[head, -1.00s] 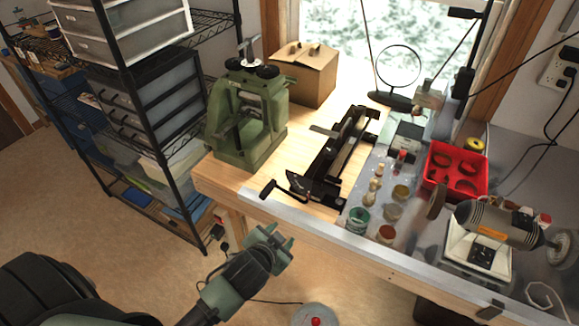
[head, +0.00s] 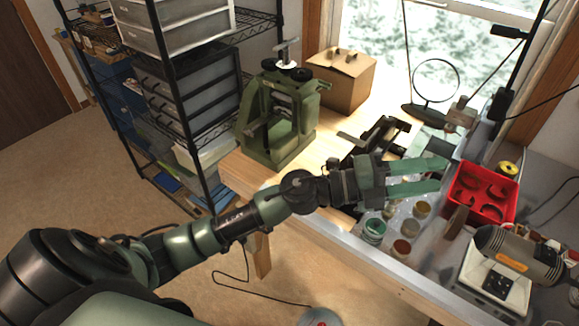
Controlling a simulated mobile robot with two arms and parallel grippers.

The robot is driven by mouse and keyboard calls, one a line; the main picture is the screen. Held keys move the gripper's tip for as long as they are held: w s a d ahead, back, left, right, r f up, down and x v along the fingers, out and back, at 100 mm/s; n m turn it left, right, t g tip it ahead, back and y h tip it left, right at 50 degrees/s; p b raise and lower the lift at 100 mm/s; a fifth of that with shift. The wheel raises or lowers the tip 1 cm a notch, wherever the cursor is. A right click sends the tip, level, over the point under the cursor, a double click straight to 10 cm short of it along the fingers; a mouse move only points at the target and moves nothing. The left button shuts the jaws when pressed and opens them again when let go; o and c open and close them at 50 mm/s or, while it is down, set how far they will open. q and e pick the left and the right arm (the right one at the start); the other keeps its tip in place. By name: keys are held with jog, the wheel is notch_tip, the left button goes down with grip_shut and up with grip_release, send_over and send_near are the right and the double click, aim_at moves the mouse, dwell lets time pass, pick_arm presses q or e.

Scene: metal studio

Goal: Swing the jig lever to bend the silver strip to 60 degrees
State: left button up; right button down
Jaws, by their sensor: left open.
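The black bending jig (head: 392,127) stands on the wooden bench, and only its back part shows in the head view. My left arm crosses in front of it and hides its front end and the lever handle. A small flat grey piece (head: 351,138) sticks out from the jig's left side; I cannot tell whether it is the silver strip. My left gripper (head: 441,174) is open and empty, its two green fingers pointing right, over the bench to the right of the jig. My right gripper is not in view.
A green press (head: 275,125) and a cardboard box (head: 340,80) stand left of and behind the jig. A red tray (head: 483,190) is just right of my fingertips. Small jars (head: 373,230) and a bench grinder (head: 520,252) stand near the front. A wire shelf (head: 187,125) is at left.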

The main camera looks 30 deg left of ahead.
pick_arm(q)
jog(key=a+f+m+g+y, duration=0.9)
jog(key=f, duration=0.5)
jog(key=a+y, duration=0.2)
jog(key=a, duration=0.4)
jog(key=a+n+g+y, duration=0.1)
jog(key=a+y, duration=0.2)
jog(key=a, duration=0.4)
jog(key=a+y, duration=0.3)
jog(key=a, duration=0.4)
jog(key=shift+s+a+n+g, duration=0.2)
jog(key=shift+a+n+g, duration=0.1)
jog(key=shift+g, duration=0.1)
jog(key=shift+a+f, duration=0.1)
jog(key=shift+f, duration=0.05)
notch_tip(320, 180, down, 9)
jog(key=b, duration=0.5)
jog(key=shift+b, duration=0.35)
jog(key=shift+r, duration=0.2)
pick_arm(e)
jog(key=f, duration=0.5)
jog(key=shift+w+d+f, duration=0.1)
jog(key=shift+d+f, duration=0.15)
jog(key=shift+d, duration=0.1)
